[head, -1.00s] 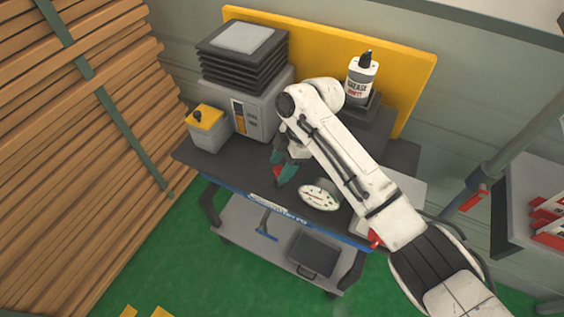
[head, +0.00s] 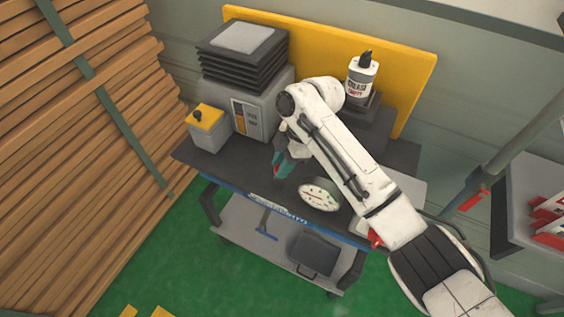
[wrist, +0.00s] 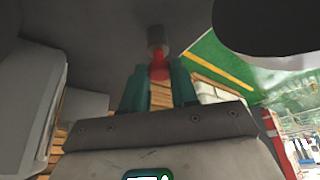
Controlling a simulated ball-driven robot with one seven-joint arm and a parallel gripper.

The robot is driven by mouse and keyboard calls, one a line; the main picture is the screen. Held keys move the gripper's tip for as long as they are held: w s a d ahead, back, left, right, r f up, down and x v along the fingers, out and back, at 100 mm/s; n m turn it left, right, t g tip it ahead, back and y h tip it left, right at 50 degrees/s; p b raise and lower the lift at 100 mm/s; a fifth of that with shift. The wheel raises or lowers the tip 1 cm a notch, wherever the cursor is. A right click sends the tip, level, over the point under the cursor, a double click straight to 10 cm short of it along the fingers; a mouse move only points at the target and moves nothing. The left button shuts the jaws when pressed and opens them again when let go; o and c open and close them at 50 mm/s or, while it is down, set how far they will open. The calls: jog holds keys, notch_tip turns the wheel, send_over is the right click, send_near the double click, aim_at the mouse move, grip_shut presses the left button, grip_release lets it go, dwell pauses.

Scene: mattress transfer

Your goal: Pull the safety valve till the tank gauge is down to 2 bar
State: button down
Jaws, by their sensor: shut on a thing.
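The white round gauge (head: 320,194) stands at the front of the dark cart top, below my forearm. Its needle is too small to read surely. My gripper (head: 281,170) has teal fingers and is just left of the gauge. In the wrist view, the fingers of my gripper (wrist: 158,80) are shut on the red safety valve (wrist: 158,69), which sits on a short grey stub. My arm and the gauge hide much of what lies behind, and I cannot make out the tank.
A grey machine (head: 256,110) with black ribs and a yellow-topped box (head: 208,128) stand left on the cart (head: 232,172). A white grease bottle (head: 362,82) stands behind my arm, before a yellow panel (head: 405,75). Stacked planks (head: 75,130) fill the left.

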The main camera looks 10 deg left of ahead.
jog(key=shift+r+p, duration=0.35)
jog(key=shift+r, duration=0.55)
jog(key=c, duration=0.9)
grip_release()
jog(key=shift+f, duration=0.1)
jog(key=shift+o, duration=0.2)
jog(key=b+v, duration=0.2)
jog(key=v, duration=0.8)
jog(key=shift+r, duration=0.4)
jog(key=shift+d+f, duration=0.1)
